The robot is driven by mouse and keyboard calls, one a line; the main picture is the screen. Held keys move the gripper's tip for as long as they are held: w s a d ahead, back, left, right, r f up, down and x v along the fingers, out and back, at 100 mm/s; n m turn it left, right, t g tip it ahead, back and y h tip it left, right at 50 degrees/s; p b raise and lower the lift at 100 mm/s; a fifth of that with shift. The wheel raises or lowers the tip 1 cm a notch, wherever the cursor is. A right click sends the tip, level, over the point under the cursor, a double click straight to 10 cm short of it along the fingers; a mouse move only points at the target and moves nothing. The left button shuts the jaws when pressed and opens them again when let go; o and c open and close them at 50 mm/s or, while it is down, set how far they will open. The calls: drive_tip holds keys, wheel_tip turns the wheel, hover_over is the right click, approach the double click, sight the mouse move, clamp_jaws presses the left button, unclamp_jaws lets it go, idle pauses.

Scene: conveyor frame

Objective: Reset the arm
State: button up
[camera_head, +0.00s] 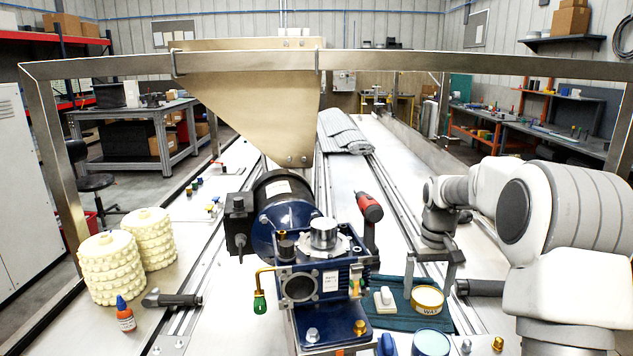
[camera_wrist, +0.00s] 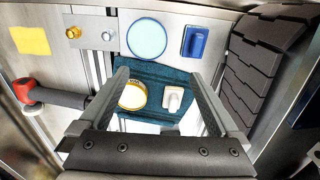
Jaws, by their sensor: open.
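My gripper (camera_head: 431,284) hangs at the right of the motor, pointing down over the teal cloth (camera_head: 400,318). Its fingers are spread wide with nothing between them; it also shows in the wrist view (camera_wrist: 159,74). Below it on the cloth lie a yellow-rimmed wax tin (camera_head: 428,301) and a white-handled block (camera_head: 384,299). In the wrist view the tin (camera_wrist: 132,97) and the white block (camera_wrist: 172,98) appear between the fingers, farther down. My gripper appears apart from both. My arm reaches in from the right.
The blue gear motor (camera_head: 325,285) stands close left of my gripper. A red-and-black tool (camera_head: 370,208) stands upright behind. A pale-topped round container (camera_head: 431,343) and a blue block (camera_wrist: 194,41) lie near the front. A metal frame bar (camera_head: 450,62) spans overhead.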

drive_tip(key=s+a+r+t+p, duration=0.1)
drive_tip(key=s+a+r+p, duration=0.2)
drive_tip(key=s+r, duration=0.5)
drive_tip(key=s+a+r+t+p, duration=0.15)
drive_tip(key=s+a+r, duration=0.3)
drive_tip(key=r, duration=0.45)
drive_tip(key=s+a+r+t+p, duration=0.1)
drive_tip(key=s+r+p, duration=0.1)
drive_tip(key=s, duration=0.7)
drive_tip(key=s+a+r+t+p, duration=0.1)
drive_tip(key=s+a+r+p, duration=0.1)
drive_tip(key=s, duration=0.7)
drive_tip(key=shift+r+t+p, duration=0.35)
drive_tip(key=shift+r+p, duration=0.2)
drive_tip(key=shift+p, duration=0.45)
drive_tip(key=shift+s+a, duration=0.1)
